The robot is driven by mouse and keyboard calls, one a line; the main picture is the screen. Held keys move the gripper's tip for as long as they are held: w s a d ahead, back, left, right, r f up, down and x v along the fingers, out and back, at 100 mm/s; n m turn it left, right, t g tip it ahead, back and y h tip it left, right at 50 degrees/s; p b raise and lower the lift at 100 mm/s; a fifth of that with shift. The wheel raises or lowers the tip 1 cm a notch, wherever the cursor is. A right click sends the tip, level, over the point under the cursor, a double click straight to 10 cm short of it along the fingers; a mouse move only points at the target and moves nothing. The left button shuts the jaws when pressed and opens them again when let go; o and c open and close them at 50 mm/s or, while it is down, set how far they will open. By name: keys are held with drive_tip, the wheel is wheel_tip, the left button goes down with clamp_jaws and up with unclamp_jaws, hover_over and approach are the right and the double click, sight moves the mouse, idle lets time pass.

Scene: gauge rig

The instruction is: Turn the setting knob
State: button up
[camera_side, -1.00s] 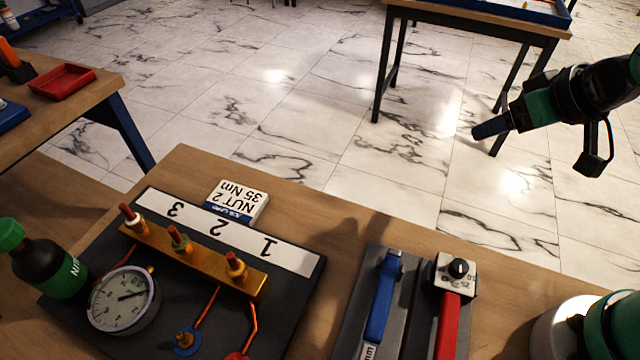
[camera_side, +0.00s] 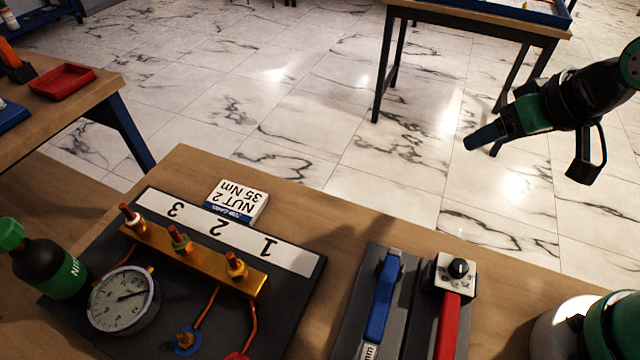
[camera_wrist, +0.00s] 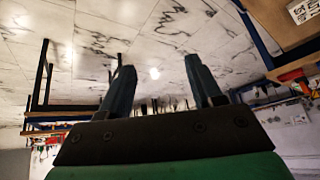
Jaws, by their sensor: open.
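The setting knob (camera_side: 459,268) is a small black knob on a white, marked head at the top of the red-handled wrench (camera_side: 447,325). The wrench lies in a dark grey holder (camera_side: 418,320) on the wooden bench. My gripper (camera_side: 468,142) is in the air at the upper right, beyond the bench's far edge and well above and apart from the knob. In the wrist view, my gripper (camera_wrist: 162,85) shows two separated fingers with nothing between them. The knob cannot be made out in the wrist view.
A blue-handled tool (camera_side: 382,300) lies left of the red one. A dark board (camera_side: 300,280) carries a brass manifold (camera_side: 195,258) with several studs and a gauge (camera_side: 122,300). A card (camera_side: 238,202) reads "NUT 2 35 Nm". A green-and-black bottle (camera_side: 55,265) stands left.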

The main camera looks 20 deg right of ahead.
drive_tip(key=s+a+f+m+g, duration=0.2)
drive_tip(key=s+a+g, duration=0.1)
drive_tip(key=s+a, duration=0.15)
drive_tip(key=m+g, duration=0.3)
hover_over(461, 265)
drive_tip(key=shift+w+d+f, duration=0.1)
drive_tip(key=shift+w+f, duration=0.2)
drive_tip(key=shift+w, duration=0.1)
drive_tip(key=shift+s+m, duration=0.3)
drive_tip(key=shift+s, duration=0.05)
drive_tip(key=shift+f, duration=2.8)
clamp_jaws()
